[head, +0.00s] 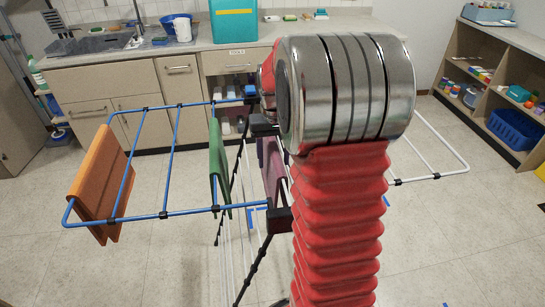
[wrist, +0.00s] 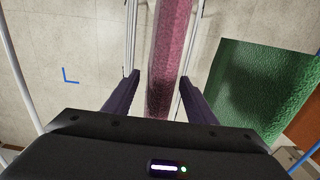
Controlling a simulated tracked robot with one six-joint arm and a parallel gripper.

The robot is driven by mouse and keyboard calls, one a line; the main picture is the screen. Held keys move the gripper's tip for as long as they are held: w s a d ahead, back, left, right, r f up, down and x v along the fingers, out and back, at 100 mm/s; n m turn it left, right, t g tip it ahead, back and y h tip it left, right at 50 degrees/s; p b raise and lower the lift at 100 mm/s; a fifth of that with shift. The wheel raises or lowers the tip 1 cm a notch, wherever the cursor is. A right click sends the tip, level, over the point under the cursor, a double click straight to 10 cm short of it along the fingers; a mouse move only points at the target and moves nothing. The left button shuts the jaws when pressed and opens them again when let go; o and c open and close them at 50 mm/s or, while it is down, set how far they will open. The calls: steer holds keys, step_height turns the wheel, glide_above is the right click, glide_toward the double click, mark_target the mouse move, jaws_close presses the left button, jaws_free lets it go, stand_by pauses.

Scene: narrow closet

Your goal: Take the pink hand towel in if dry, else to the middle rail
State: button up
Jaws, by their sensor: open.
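The pink hand towel (head: 273,168) hangs on the drying rack (head: 160,214), partly hidden behind my arm in the head view. In the wrist view the pink towel (wrist: 172,50) is a narrow, mottled strip running between the two fingers of my gripper (wrist: 159,78). The gripper is open, with a gap between each finger and the cloth. I cannot tell whether the towel is dry or damp. Thin pale rails run beside it. My arm hides the gripper in the head view.
A green towel (head: 218,155) hangs left of the pink one and shows close on the right in the wrist view (wrist: 262,85). An orange towel (head: 100,185) hangs at the rack's left end. A counter (head: 120,50) stands behind, shelves (head: 480,60) at right. Floor at left is clear.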

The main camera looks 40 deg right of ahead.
step_height(320, 180, up, 14)
steer(key=shift+w+f, duration=0.1)
steer(key=shift+f, duration=0.05)
stand_by(0.4)
stand_by(0.5)
steer(key=shift+w+d+f, duration=0.1)
steer(key=shift+w, duration=0.2)
steer(key=shift+s+f, duration=0.15)
steer(key=shift+f, duration=0.5)
steer(key=shift+s+f, duration=0.15)
steer(key=shift+f, duration=0.45)
steer(key=shift+s+a+f+t, duration=0.15)
steer(key=shift+s+a+f, duration=0.15)
steer(key=shift+s+a, duration=0.25)
steer(key=shift+s+a+f+t, duration=0.15)
steer(key=shift+s+a+f, duration=0.15)
steer(key=shift+a, duration=0.3)
steer(key=s+a+n+t, duration=0.2)
steer(key=s+a, duration=0.6)
steer(key=a, duration=0.3)
steer(key=s+a+r+n+t, duration=0.1)
steer(key=s+a+n+t, duration=0.2)
steer(key=s+a, duration=0.5)
steer(key=a, duration=0.3)
steer(key=shift+s, duration=0.4)
